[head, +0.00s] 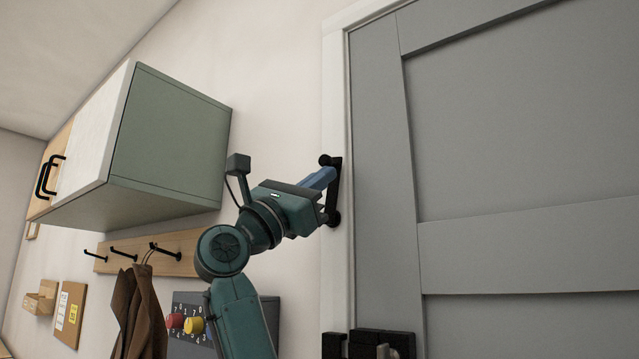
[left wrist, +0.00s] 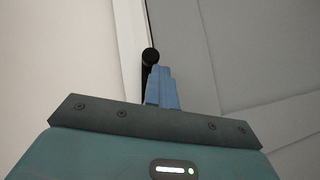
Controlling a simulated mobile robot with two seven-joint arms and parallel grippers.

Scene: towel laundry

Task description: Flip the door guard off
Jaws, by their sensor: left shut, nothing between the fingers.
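The door guard (head: 333,193) is a black piece with round knobs, mounted on the white frame at the left edge of the grey door (head: 500,130). My left gripper (head: 331,173) is shut and empty, its blue fingers at the guard's upper part. They appear to touch or nearly touch it; I cannot tell which. In the left wrist view the shut fingers (left wrist: 161,72) point up at the guard's round black knob (left wrist: 150,55), with the rest of the guard mostly hidden behind them. The door looks closed. My right gripper is not in view.
A green and white wall cabinet (head: 165,140) hangs left of my arm. Below it are a hook rail (head: 185,240) with a brown garment (head: 140,310) and a dark board (head: 265,320) with coloured knobs. A black door handle or lock (head: 365,343) sits low on the door's left edge.

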